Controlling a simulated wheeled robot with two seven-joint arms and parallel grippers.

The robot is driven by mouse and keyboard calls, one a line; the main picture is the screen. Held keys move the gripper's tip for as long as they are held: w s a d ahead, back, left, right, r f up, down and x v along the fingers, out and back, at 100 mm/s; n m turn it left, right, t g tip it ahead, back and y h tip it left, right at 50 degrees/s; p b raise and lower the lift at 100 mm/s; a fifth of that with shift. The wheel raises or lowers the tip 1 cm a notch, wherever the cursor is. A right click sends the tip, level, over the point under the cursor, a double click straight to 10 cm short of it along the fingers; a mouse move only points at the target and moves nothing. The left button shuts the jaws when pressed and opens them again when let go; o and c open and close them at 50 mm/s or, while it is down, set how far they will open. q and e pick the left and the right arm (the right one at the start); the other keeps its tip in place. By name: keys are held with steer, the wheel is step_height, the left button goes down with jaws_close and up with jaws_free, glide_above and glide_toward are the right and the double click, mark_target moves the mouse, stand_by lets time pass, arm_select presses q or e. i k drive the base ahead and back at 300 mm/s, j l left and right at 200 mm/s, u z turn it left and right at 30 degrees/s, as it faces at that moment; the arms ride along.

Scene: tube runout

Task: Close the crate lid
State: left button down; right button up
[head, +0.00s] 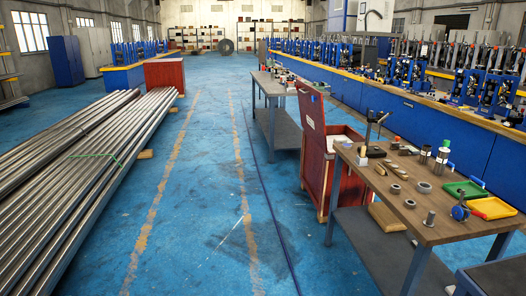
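A red wooden crate (314,180) stands on the blue floor right of centre, between two workbenches. Its red lid (311,112) is raised and stands nearly upright along the crate's left side. The crate's top is open, and something pale shows inside, too small to make out. The near workbench hides part of the crate's right side. Neither of my grippers is in the head view.
A workbench (424,228) with loose metal parts and green and yellow trays stands close by the crate. Another bench (272,88) stands behind it. Long steel tubes (90,145) lie at the left. The blue floor (205,190) between is clear.

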mark_target(312, 116)
steer(key=i+l+z, duration=0.1)
steer(key=i+z, duration=0.15)
steer(key=i, duration=2.45)
steer(key=i+l+z, duration=0.1)
steer(key=i+l, duration=0.35)
steer(key=l, duration=0.1)
